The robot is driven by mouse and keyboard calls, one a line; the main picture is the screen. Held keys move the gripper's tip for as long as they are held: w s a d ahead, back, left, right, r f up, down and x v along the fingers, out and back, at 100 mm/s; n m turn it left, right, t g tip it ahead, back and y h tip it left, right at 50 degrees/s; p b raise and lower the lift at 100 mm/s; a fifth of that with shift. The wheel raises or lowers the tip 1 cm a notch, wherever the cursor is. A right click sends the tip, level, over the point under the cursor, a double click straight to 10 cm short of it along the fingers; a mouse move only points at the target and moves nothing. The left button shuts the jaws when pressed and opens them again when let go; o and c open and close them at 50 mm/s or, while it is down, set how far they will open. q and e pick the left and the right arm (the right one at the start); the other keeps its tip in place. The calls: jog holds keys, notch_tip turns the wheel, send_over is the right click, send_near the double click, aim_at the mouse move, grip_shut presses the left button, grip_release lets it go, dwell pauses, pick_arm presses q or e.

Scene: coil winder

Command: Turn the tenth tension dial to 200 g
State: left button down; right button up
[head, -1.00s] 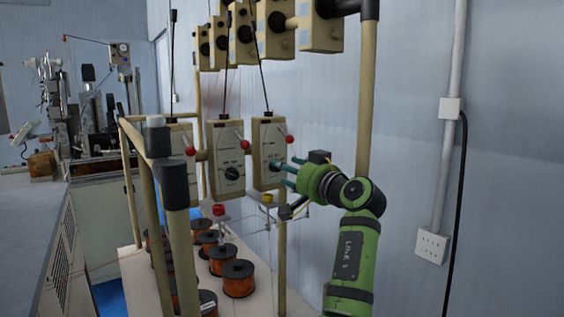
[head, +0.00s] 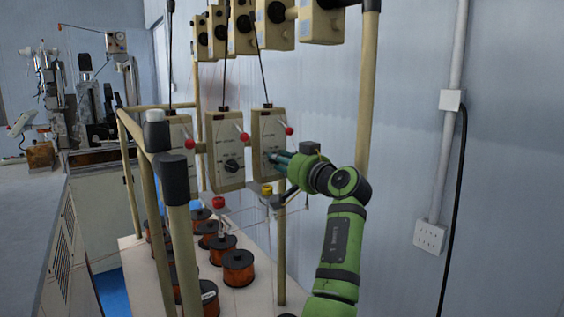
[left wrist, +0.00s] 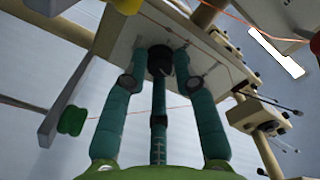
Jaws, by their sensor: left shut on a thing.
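The rightmost cream tension box (head: 268,134) hangs on the rack, with a red-tipped lever at its upper right. Its black dial (left wrist: 160,58) shows in the left wrist view between the teal fingertips. My left gripper (head: 272,157) reaches it from the right and is shut on the dial. The gripper covers that dial in the head view, so its setting cannot be read. The neighbouring box (head: 227,152) has a black dial (head: 231,166) in plain view. No number marks the boxes legibly as the tenth. My right gripper is not in view.
Cream posts (head: 178,250) of the rack stand in the left foreground. Orange wire spools (head: 238,268) stand on the shelf below. A wall (head: 420,80) with a pipe and socket is on the right. Thin wires run near the boxes.

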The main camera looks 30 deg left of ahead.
pick_arm(q)
jog(key=shift+s+a+r+n+b, duration=0.1)
jog(key=shift+n+b, duration=1.85)
jog(key=shift+n, duration=1.95)
jog(key=shift+s+r+n+b, duration=0.1)
jog(key=shift+n+b, duration=1.8)
jog(key=shift+n, duration=2)
jog(key=c, duration=1)
grip_release()
jog(key=shift+f, duration=0.1)
